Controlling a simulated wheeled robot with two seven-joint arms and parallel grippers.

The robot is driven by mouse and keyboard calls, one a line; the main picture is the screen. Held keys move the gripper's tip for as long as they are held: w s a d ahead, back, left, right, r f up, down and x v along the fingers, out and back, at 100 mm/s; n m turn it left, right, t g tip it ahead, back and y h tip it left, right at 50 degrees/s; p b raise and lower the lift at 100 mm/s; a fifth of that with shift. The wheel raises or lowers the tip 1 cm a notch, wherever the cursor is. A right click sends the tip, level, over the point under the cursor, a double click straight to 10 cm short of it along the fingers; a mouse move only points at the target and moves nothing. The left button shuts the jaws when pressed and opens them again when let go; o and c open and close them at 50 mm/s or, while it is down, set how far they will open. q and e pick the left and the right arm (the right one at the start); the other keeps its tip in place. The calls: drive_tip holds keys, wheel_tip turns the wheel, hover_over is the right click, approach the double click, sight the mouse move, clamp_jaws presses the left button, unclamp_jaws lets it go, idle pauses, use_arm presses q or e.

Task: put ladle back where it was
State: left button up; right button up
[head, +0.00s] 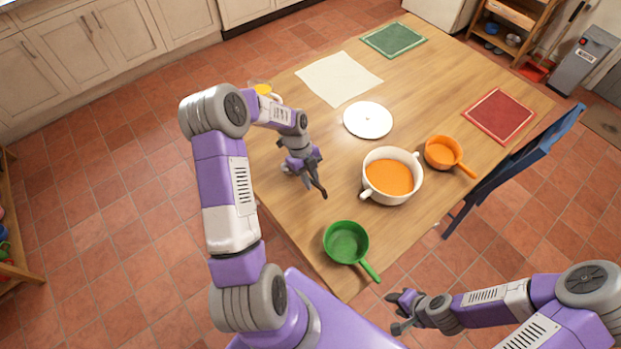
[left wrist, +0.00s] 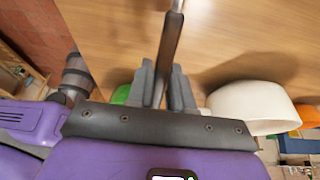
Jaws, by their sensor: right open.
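My left gripper (head: 316,178) is over the near left part of the table, left of the white pot (head: 376,200). In the left wrist view its fingers (left wrist: 164,88) are closed around a thin dark handle with a greyish far part, which looks like the ladle (left wrist: 171,45). The dark handle also shows at the gripper in the head view (head: 321,189). The ladle's bowl is not clearly visible. The pot holds orange soup and also shows in the left wrist view (left wrist: 250,105). My right gripper (head: 402,312) is open and empty, off the table's near edge.
A green pan (head: 346,243) is at the near edge, an orange pan (head: 442,153) right of the pot. A white round plate or lid (head: 368,119), cream mat (head: 338,78), green mat (head: 394,40) and red mat (head: 499,115) lie farther. A blue chair (head: 525,153) stands right.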

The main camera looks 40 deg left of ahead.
use_arm(q)
drive_tip(key=o, duration=0.4)
drive_tip(key=shift+r, duration=0.2)
drive_tip(key=p+v, duration=0.1)
drive_tip(key=v, duration=1.1)
drive_tip(key=shift+f+p, duration=0.1)
drive_tip(key=shift+p, duration=0.25)
